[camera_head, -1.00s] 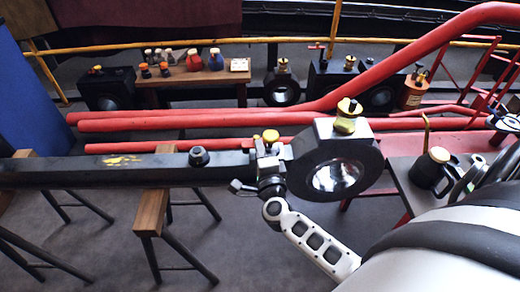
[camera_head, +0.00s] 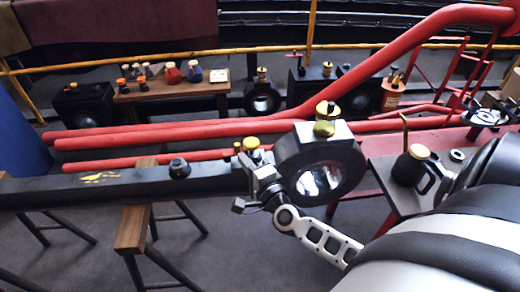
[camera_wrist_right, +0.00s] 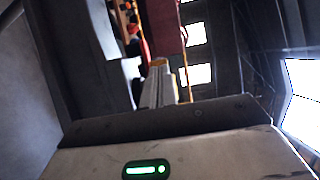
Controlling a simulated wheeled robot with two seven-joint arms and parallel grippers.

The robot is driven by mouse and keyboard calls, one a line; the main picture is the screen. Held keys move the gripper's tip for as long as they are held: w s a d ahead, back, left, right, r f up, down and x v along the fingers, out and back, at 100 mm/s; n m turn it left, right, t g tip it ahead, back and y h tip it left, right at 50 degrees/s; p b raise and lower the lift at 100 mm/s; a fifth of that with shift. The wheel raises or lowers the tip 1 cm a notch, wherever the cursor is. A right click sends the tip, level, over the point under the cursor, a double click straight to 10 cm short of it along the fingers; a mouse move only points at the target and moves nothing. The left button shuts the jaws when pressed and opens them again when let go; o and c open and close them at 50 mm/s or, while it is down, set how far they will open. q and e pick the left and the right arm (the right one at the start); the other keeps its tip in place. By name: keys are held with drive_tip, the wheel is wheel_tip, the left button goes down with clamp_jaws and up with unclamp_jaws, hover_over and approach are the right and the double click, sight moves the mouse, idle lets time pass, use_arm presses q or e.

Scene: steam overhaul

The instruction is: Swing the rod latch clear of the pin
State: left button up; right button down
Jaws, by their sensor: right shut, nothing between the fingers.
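The long black rod (camera_head: 120,190) runs across the head view from the left and ends in a thick black block (camera_head: 340,145) with a round bright bore. A brass cup (camera_head: 325,120) stands on the block. Small yellow-brass knobs (camera_head: 251,143) sit where the rod meets the block; I cannot tell the latch from the pin there. My right gripper (camera_head: 264,172) is at the near side of this joint, shut and empty, partly covering it. Whether it touches the latch is unclear. Its closed fingers also show in the right wrist view (camera_wrist_right: 159,85), with an orange-yellow spot beyond their tips. My left gripper is out of view.
Wooden-topped trestles (camera_head: 134,228) stand under the rod. Red pipes (camera_head: 200,132) run behind it. A dark oil can (camera_head: 411,168) stands on a grey table at right, beside my arm. A bench (camera_head: 180,90) with small jars is at the back.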

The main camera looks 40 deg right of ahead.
drive_tip(key=s+a, duration=0.3)
drive_tip(key=s, duration=0.8)
drive_tip(key=shift+a, duration=0.15)
drive_tip(key=s+a+f+n+g+y, duration=0.1)
drive_tip(key=s+a+n+g+y, duration=0.2)
drive_tip(key=a+n, duration=0.3)
drive_tip(key=s+a+f+n+g+y, duration=0.1)
drive_tip(key=a+n, duration=0.5)
drive_tip(key=n, duration=0.9)
drive_tip(key=s+g+y, duration=0.1)
drive_tip(key=s+g, duration=0.1)
drive_tip(key=shift+a+f+g+y, duration=0.2)
drive_tip(key=shift+f+g+y, duration=0.1)
drive_tip(key=shift+f+y, duration=0.1)
drive_tip(key=shift+s, duration=0.1)
